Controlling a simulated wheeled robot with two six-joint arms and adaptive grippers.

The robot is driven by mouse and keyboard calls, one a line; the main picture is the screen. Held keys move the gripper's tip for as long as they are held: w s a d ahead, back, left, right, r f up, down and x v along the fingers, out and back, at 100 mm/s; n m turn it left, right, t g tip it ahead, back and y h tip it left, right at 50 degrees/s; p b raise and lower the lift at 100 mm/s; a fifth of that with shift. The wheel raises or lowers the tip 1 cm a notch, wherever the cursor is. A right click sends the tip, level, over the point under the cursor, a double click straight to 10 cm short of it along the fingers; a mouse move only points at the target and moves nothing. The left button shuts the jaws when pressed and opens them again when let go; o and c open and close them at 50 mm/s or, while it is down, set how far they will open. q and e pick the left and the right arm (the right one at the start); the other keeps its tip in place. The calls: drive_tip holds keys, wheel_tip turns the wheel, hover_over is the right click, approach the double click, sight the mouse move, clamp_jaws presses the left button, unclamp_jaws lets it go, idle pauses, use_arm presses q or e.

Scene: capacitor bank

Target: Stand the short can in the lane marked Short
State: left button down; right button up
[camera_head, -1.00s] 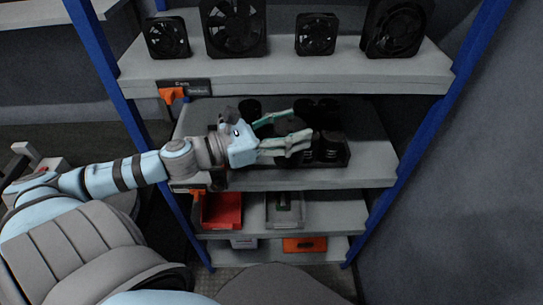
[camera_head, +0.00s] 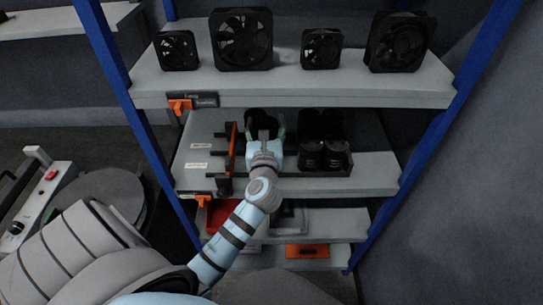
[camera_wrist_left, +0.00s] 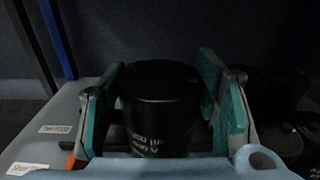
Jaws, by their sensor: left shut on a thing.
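My left gripper (camera_head: 263,138) reaches over the middle shelf and is shut on a black can. In the left wrist view the can (camera_wrist_left: 158,108) stands upright between the teal fingers, with white print on its side. I cannot tell whether its base touches the shelf. Two white lane labels lie at the shelf's left: one reading Short (camera_wrist_left: 27,169) at the front and one reading Tall (camera_wrist_left: 55,129) behind it. In the head view my gripper and wrist hide much of the can. My right gripper is not in view.
Several other black cans (camera_head: 311,155) stand in a dark tray right of my gripper. An upright orange strip (camera_head: 231,150) stands just left of it. The upper shelf (camera_head: 300,93) carrying fans is close above. Blue posts (camera_head: 420,135) flank the shelves. The shelf by the labels looks clear.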

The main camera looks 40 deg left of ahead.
use_arm(q)
wheel_tip(320, 180, down, 7)
drive_tip(key=b, duration=0.3)
drive_tip(key=shift+w+f, duration=0.1)
drive_tip(key=c, duration=0.6)
unclamp_jaws()
